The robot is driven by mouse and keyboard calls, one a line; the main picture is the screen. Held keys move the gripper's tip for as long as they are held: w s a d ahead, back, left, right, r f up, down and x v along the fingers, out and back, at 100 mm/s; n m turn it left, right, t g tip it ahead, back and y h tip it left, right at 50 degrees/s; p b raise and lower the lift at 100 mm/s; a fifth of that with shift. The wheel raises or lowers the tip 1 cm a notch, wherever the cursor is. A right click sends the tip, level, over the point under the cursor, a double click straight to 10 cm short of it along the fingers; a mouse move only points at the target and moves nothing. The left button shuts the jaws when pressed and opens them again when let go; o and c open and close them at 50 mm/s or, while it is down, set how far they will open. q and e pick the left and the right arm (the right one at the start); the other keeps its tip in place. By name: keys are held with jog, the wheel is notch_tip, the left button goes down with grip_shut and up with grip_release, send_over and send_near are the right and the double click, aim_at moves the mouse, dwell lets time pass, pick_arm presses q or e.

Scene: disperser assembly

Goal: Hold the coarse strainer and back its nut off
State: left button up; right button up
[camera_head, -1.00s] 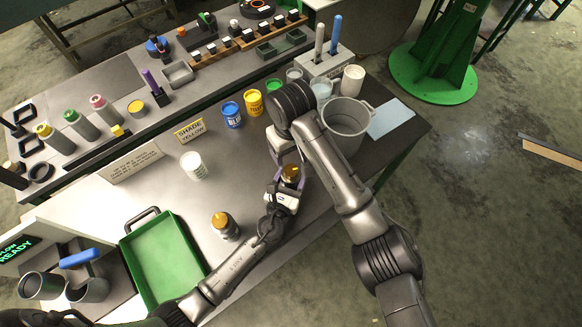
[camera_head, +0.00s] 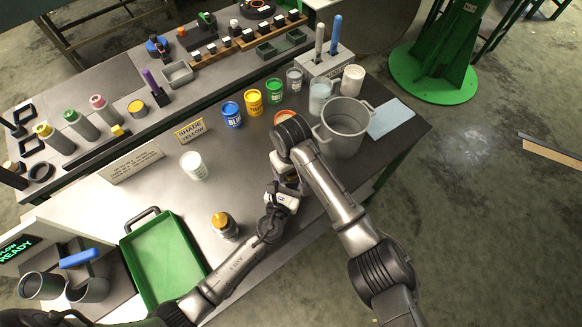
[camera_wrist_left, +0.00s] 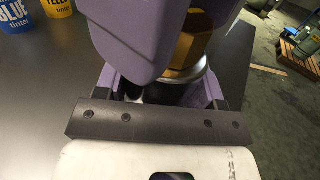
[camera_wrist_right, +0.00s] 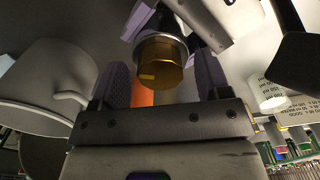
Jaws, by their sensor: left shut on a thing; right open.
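My left gripper (camera_head: 284,190) is shut on the coarse strainer, a dark and silver body that shows in the right wrist view (camera_wrist_right: 146,22). Its hexagonal amber nut (camera_wrist_right: 160,62) sticks out clear of the left fingers. In the left wrist view the nut (camera_wrist_left: 197,42) sits above a silver rim, partly hidden by a large purple finger. My right gripper (camera_wrist_right: 163,78) is open, its purple fingers on either side of the nut in its own wrist view. I cannot tell whether they touch it. In the head view my right arm mostly hides the strainer and nut.
A similar part with an orange top (camera_head: 222,226) stands near the green tray (camera_head: 158,262). A white cup (camera_head: 194,166) stands at mid-table. A grey pot (camera_head: 345,128) stands just right of my right arm. Blue (camera_head: 232,115) and yellow (camera_head: 253,102) tinter tins stand behind.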

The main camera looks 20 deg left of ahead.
jog(key=c, duration=0.9)
jog(key=shift+n, duration=0.3)
jog(key=n, duration=0.4)
jog(key=shift+n, duration=0.4)
jog(key=n, duration=1)
jog(key=shift+n, duration=0.4)
jog(key=n, duration=0.5)
jog(key=shift+n, duration=0.5)
